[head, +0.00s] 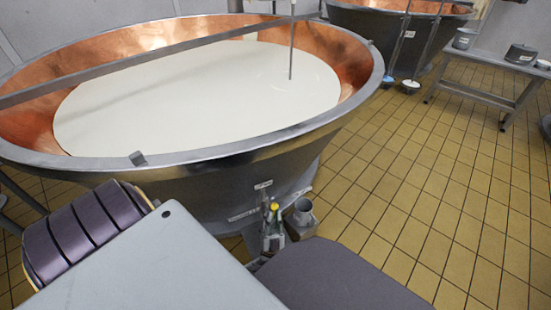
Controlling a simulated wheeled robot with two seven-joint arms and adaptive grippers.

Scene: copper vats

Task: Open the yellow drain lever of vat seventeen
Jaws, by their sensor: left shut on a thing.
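A large copper-lined vat (70,160) full of white liquid fills the left and middle of the head view. A small label is on its dark outer wall; I cannot read its number. The yellow drain lever (274,206) is small and shows low on the vat's front, beside a short grey outlet pipe (303,213). My left gripper (272,226) is at the lever and shut on it. My own body hides the lower part of the gripper. My right gripper is not in view.
A second copper vat (400,22) stands at the back right. A grey metal bench (490,68) with several pots stands right of it. A metal bar (130,65) spans the near vat, with a thin rod in the liquid. The yellow tiled floor (430,170) at right is clear.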

